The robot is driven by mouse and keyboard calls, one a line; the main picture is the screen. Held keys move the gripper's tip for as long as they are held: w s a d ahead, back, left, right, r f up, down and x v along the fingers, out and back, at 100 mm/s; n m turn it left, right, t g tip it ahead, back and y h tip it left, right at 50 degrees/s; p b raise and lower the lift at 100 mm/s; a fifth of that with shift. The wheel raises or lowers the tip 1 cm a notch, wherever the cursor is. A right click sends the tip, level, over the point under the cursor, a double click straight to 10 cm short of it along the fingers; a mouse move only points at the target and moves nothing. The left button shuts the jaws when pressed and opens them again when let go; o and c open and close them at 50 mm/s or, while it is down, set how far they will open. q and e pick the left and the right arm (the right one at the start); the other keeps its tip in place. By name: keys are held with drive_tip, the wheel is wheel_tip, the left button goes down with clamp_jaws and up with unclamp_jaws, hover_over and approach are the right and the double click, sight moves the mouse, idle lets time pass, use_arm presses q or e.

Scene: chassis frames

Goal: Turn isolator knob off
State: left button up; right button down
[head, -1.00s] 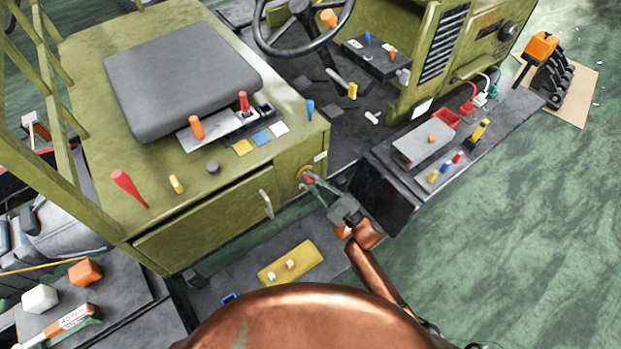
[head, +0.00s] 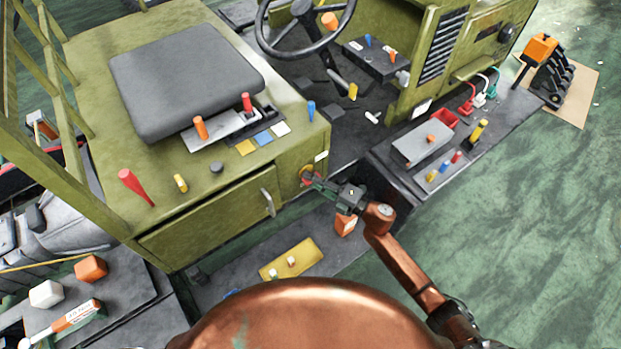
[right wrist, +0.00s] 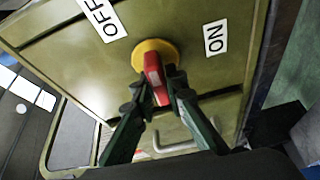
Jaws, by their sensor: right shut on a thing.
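The isolator knob is a red handle (right wrist: 154,72) on a round yellow base (right wrist: 150,52), set in the olive panel at the seat box's right corner. In the head view its yellow base (head: 306,173) shows just beyond my fingers. An OFF label (right wrist: 104,19) is up and left of the knob; an ON label (right wrist: 215,38) is to its right. In the right wrist view the handle is nearly upright, tilted slightly. My right gripper (right wrist: 155,84) is shut on the handle, one finger on each side. My left gripper is not in view.
The seat box's door handle (head: 268,202) sticks out left of the knob. A dark side console (head: 390,180) with levers stands to the right. A yellow plate (head: 290,258) lies on the step below. Green floor on the right is open.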

drive_tip(key=shift+f+n+h, duration=0.1)
drive_tip(key=shift+n+h, duration=0.2)
drive_tip(key=shift+n, duration=0.2)
drive_tip(key=c, duration=2)
unclamp_jaws()
drive_tip(key=shift+g, duration=0.3)
drive_tip(key=shift+o, duration=0.2)
drive_tip(key=v, duration=1.2)
drive_tip(key=shift+f, duration=0.15)
